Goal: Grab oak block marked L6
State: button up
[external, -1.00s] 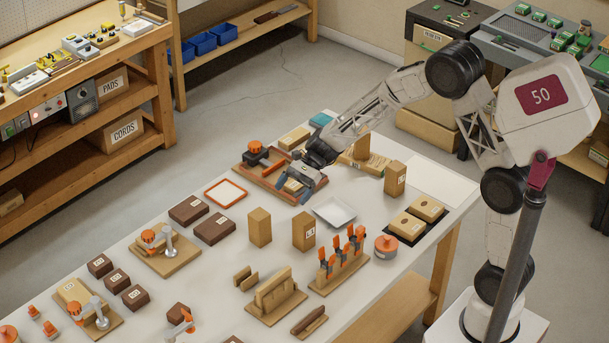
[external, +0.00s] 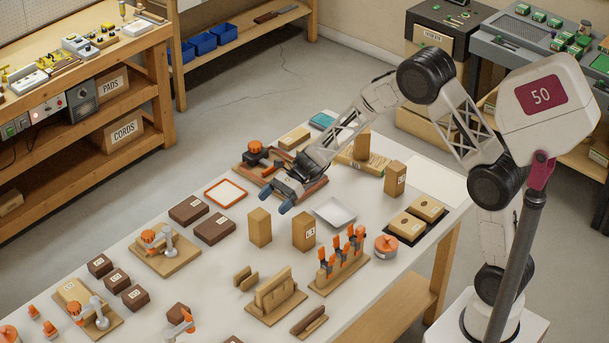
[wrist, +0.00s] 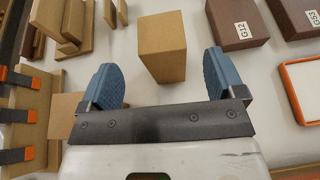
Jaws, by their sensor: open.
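My gripper (external: 280,200) is open and empty above the bench, its blue fingers pointing down toward the front left. A plain oak block (external: 260,228) stands upright just beyond its fingertips; no label shows on its visible faces. In the wrist view this block (wrist: 162,47) lies ahead, between the lines of the open fingers (wrist: 161,80), apart from both. A second oak block (external: 304,232) stands to its right with a white label, and a third labelled oak block (external: 395,178) stands farther back right. I cannot read L6 on any of them.
Dark brown blocks (external: 214,228) lie left of the plain block; the wrist view shows one marked G12 (wrist: 237,22). An orange-rimmed tray (external: 226,192), a grey dish (external: 335,212) and a rack with orange clamps (external: 340,270) stand around it.

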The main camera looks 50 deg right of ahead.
aim_at(253, 223)
jog(key=shift+x, duration=1)
jog(key=shift+a, duration=0.15)
jog(key=shift+x, duration=2.45)
jog(key=shift+f, duration=0.15)
jog(key=c, duration=1.2)
jog(key=shift+o, duration=0.2)
jog(key=shift+r, duration=5)
